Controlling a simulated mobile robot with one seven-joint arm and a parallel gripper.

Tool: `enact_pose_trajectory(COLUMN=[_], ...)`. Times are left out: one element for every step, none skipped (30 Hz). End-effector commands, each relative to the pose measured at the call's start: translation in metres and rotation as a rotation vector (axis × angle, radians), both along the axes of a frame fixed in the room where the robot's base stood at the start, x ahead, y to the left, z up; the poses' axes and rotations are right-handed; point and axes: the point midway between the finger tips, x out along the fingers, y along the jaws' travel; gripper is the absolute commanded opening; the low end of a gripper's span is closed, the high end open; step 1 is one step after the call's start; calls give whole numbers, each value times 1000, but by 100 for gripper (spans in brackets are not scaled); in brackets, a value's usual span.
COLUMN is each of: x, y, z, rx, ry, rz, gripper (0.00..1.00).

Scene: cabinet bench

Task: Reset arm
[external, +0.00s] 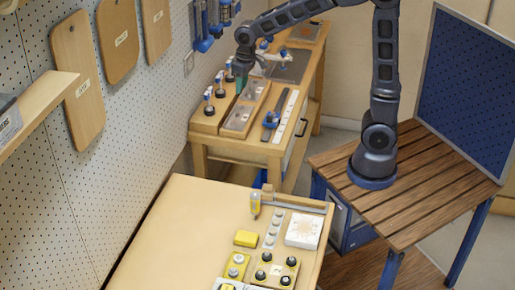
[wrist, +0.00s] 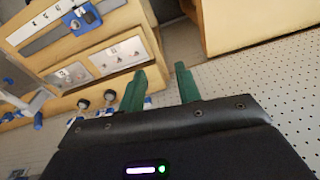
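My arm (external: 385,60) stands on a slatted wooden table (external: 430,165) and reaches left over the far wooden workbench. My gripper (external: 240,88) points down near the left side of that bench, close to the pegboard. In the wrist view the gripper's two green fingers (wrist: 160,86) are apart, with nothing visible between them. Whether the fingertips touch anything cannot be told.
The far workbench (external: 200,139) carries a row of black-and-blue knobs (external: 209,105), grey panels (external: 240,117) and a slider strip (external: 285,112). A pegboard (external: 35,165) with hanging boards is at left. The near bench (external: 170,235) holds yellow blocks and button panels; its left part is clear.

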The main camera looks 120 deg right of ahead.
Motion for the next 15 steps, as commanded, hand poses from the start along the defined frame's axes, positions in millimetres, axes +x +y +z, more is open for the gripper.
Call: enact_pose_trajectory(x=[1,2,3,4,5,6,7,8,8,8,7,6,5,3,1], y=[4,7,14,21,29,42,53,64,80,92,103,118,129,140,154], z=[2,3,6,9,12,18,22,26,31,35,39,44,47,50,54], rx=[-2,-3,-7,-9,-12,-18,-22,-26,-32,-37,-41,-48,-52,-56,-61], ry=[-1,-3,-8,-10,-14,-20,-24,-30,-36,-43,-48,-56,-61,-67,-75], rz=[7,14,26,39,55,79,100,123,153,176,198,228,250,273,302], gripper=[34,34,34,34,34,34,34,34,34,34,34,34,34,34,34])
